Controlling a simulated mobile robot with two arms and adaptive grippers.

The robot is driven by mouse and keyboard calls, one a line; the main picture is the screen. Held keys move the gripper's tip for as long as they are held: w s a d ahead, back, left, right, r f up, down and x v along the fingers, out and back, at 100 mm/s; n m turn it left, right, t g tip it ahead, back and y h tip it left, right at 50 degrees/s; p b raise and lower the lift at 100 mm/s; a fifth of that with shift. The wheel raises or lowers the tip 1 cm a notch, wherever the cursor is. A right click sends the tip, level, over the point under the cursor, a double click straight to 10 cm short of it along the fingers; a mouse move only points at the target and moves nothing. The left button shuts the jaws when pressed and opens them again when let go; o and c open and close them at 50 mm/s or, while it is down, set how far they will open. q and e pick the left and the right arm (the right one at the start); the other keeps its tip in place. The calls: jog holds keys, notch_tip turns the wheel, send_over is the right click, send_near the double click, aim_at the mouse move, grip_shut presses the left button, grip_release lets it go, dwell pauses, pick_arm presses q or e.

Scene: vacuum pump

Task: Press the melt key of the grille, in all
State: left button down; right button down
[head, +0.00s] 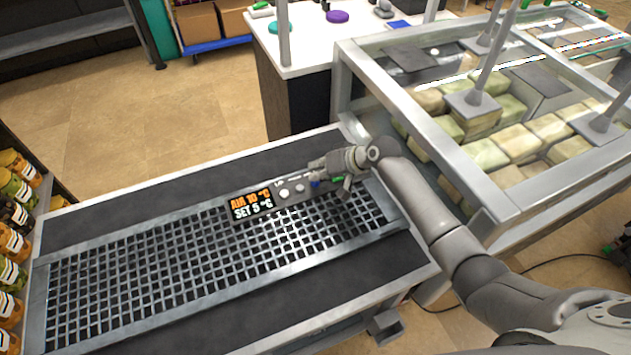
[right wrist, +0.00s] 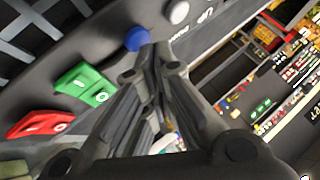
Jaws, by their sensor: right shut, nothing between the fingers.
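The grille (head: 190,270) is a long metal lattice set in a dark counter. Its control panel (head: 300,200) has a display (head: 251,204) reading AIR 10 °C and SET 5 °C, and a row of keys. A round blue key (head: 315,183) also shows in the right wrist view (right wrist: 137,39), with small lettering beside it that I cannot read surely. My right gripper (head: 318,166) is shut and empty. In the right wrist view its fingertips (right wrist: 148,58) are right at the blue key's lower edge; I cannot tell whether they touch. My left gripper is not in view.
On the panel, pale round keys (right wrist: 178,11), a green switch (right wrist: 85,85) and a red switch (right wrist: 40,123) lie near the blue key. A framed glass-topped case (head: 480,160) stands at right. Jars (head: 14,240) line the left shelf. A white-topped counter (head: 310,50) stands behind.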

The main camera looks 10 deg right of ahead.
jog(key=shift+f, duration=0.4)
dwell(0.5)
jog(key=shift+r+p, duration=0.65)
jog(key=shift+r, duration=0.15)
notch_tip(320, 180, up, 5)
jog(key=p, duration=0.4)
jog(key=shift+r+p, duration=0.1)
jog(key=shift+p, duration=0.3)
dwell(0.3)
